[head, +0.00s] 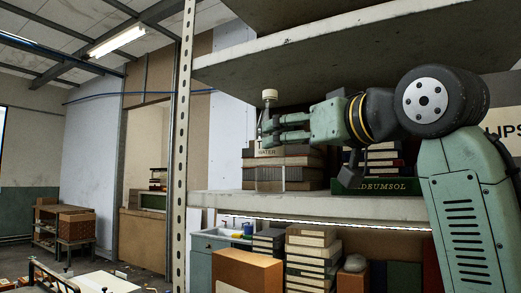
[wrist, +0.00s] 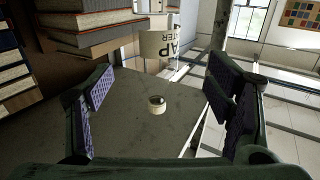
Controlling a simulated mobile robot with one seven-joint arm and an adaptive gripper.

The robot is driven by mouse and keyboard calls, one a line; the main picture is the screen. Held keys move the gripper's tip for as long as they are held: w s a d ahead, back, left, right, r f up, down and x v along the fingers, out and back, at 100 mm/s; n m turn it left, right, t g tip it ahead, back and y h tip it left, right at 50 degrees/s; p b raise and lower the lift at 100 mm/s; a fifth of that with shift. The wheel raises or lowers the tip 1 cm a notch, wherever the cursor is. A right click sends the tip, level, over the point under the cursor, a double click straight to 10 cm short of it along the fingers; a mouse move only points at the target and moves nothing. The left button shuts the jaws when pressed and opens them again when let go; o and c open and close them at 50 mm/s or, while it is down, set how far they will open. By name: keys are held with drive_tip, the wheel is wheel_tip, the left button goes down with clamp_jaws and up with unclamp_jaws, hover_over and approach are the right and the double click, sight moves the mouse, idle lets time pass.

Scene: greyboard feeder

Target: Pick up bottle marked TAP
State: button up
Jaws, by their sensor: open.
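The bottle with the TAP WATER label is clear, with a cream cap (head: 270,95) and a pale label (head: 265,152). It stands upright near the left end of the middle shelf. My gripper (head: 268,127) is level with its upper part, below the cap, and partly hides it. In the wrist view the bottle appears upside down, with its label (wrist: 161,44) at the top and its cap (wrist: 157,104) between the two spread fingers. The gripper is open; I cannot tell whether the neck lies between the fingers or just beyond them.
Stacked books (head: 295,165) lie close behind the bottle; they show at upper left in the wrist view (wrist: 95,30). A green book (head: 375,186) lies to the right. The shelf above (head: 310,58) leaves limited headroom. A perforated upright (head: 183,150) stands left.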

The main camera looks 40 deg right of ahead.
drive_tip(key=w+d+p, duration=0.2)
drive_tip(key=w+p, duration=0.2)
drive_tip(key=w, duration=0.5)
drive_tip(key=shift+w, duration=0.2)
drive_tip(key=shift+r, duration=0.1)
drive_tip(key=c, duration=1.4)
